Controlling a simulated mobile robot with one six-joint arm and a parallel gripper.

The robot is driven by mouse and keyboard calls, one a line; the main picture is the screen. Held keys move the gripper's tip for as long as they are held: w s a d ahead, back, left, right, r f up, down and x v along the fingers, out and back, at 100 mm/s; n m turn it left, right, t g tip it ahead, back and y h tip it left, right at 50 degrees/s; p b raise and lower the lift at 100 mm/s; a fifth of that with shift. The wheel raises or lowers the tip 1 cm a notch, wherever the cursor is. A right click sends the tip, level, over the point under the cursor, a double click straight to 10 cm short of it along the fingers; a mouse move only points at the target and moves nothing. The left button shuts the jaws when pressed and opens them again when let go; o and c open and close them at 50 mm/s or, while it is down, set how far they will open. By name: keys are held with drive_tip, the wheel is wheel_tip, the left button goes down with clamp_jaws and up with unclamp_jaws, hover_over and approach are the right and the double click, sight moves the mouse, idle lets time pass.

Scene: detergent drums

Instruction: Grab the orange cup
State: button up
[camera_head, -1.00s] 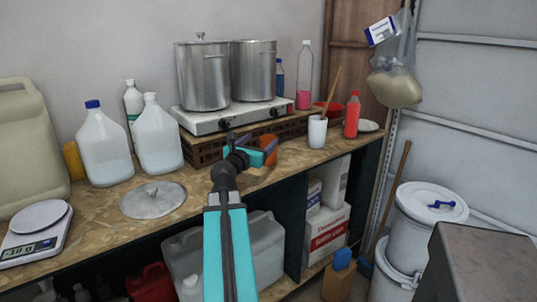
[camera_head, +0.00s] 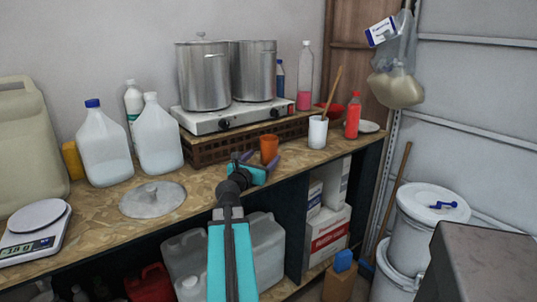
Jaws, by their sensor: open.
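The orange cup (camera_head: 269,147) stands upright on the wooden worktop, in front of the brown crate. My gripper (camera_head: 257,160) is open just on the near side of the cup, with its fingertips pointing away from the camera. One finger is left of the cup. The other shows by the cup's lower right and overlaps it in the picture. I cannot tell whether either finger touches the cup. Nothing is seen held in the jaws.
The crate (camera_head: 215,150) bears a hot plate (camera_head: 205,125) with two steel pots. A white mug (camera_head: 317,133) with a wooden stick and a red bottle (camera_head: 353,117) stand to the right. A pot lid (camera_head: 152,199) lies left. The worktop between lid and gripper is clear.

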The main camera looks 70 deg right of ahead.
sight(266, 154)
drive_tip(key=shift+s+d, duration=0.1)
drive_tip(key=shift+d, duration=3.05)
drive_tip(key=c, duration=1.1)
drive_tip(key=shift+c, duration=0.2)
wheel_tip(266, 154, up, 10)
drive_tip(key=p, duration=0.2)
